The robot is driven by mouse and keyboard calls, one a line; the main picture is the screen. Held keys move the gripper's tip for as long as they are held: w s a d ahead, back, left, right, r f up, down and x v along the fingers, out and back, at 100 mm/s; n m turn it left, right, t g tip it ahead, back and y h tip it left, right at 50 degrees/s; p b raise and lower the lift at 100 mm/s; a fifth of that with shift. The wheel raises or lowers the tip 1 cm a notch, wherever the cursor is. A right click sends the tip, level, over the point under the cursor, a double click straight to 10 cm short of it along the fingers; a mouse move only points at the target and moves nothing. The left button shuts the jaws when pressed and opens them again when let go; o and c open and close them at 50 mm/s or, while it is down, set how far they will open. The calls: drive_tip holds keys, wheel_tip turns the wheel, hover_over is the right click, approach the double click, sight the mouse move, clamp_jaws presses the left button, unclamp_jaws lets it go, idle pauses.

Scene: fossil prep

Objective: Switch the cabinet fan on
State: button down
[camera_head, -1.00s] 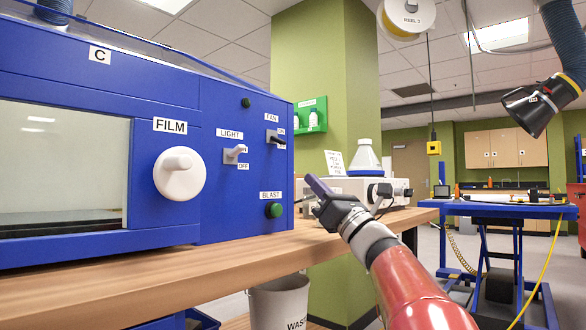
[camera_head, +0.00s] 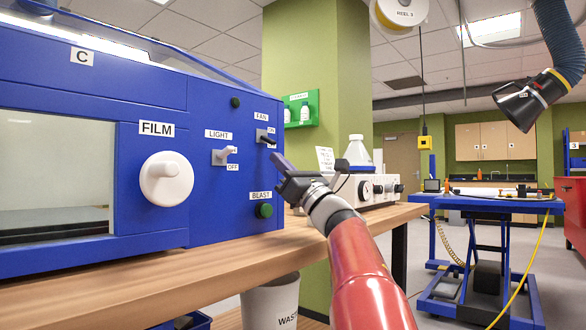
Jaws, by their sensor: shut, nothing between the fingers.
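The blue cabinet (camera_head: 210,95) marked C fills the left of the head view. Its fan switch (camera_head: 265,137) is a small dark toggle under the FAN label at the panel's right, with ON and OFF marks partly readable. The toggle's exact position is too small to tell. My gripper (camera_head: 277,160) is shut and empty, its tips pointing up and left. In the picture the tips are just below and right of the fan switch; whether they touch it I cannot tell.
The light switch (camera_head: 224,155), white FILM knob (camera_head: 166,179) and green BLAST button (camera_head: 264,210) share the panel. A white device (camera_head: 378,189) with a bottle stands behind my gripper on the wooden bench (camera_head: 130,285). A waste bin (camera_head: 270,303) stands below.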

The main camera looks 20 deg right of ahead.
sight(267, 137)
drive_tip(key=shift+x, duration=1.1)
drive_tip(key=shift+s+d+r+g+h+p, duration=0.35)
drive_tip(key=shift+r+g+h+p, duration=0.35)
drive_tip(key=shift+p, duration=0.75)
drive_tip(key=g+p, duration=0.1)
drive_tip(key=p, duration=0.1)
drive_tip(key=r+g+h+p, duration=0.1)
drive_tip(key=p, duration=0.2)
drive_tip(key=s+r+g+h+p, duration=0.1)
drive_tip(key=p, duration=0.1)
drive_tip(key=shift+d+r, duration=0.25)
drive_tip(key=shift+d, duration=0.05)
drive_tip(key=shift+f, duration=0.25)
